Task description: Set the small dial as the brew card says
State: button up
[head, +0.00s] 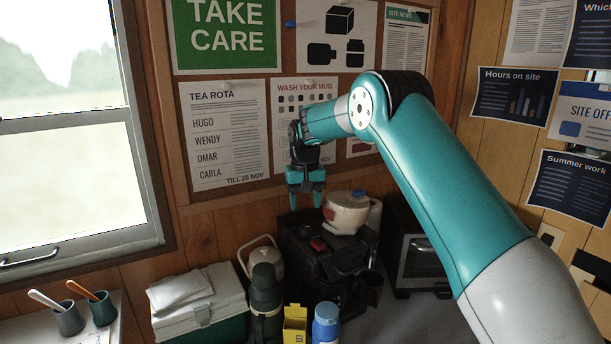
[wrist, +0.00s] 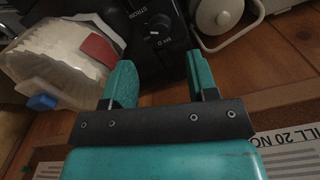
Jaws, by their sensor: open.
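The small dial (wrist: 157,29) is a dark round knob with a pale mark, on a black panel in the wrist view. The panel seems to belong to the black coffee machine (head: 303,252) in the head view, where I cannot make out the dial. My gripper (head: 305,204) is open and empty above the back of the machine. In the wrist view its teal fingers (wrist: 162,62) point towards the panel, apart from the dial. I cannot identify a brew card; my arm hides part of the pinned papers.
A pale bundle with a blue clip (head: 348,209) sits on the machine, close to the left finger in the wrist view (wrist: 55,75).

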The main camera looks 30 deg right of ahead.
aim_at(305, 226)
notch_tip(305, 226, up, 10)
jog(key=b, duration=0.1)
jog(key=shift+r, duration=0.2)
dwell(0.3)
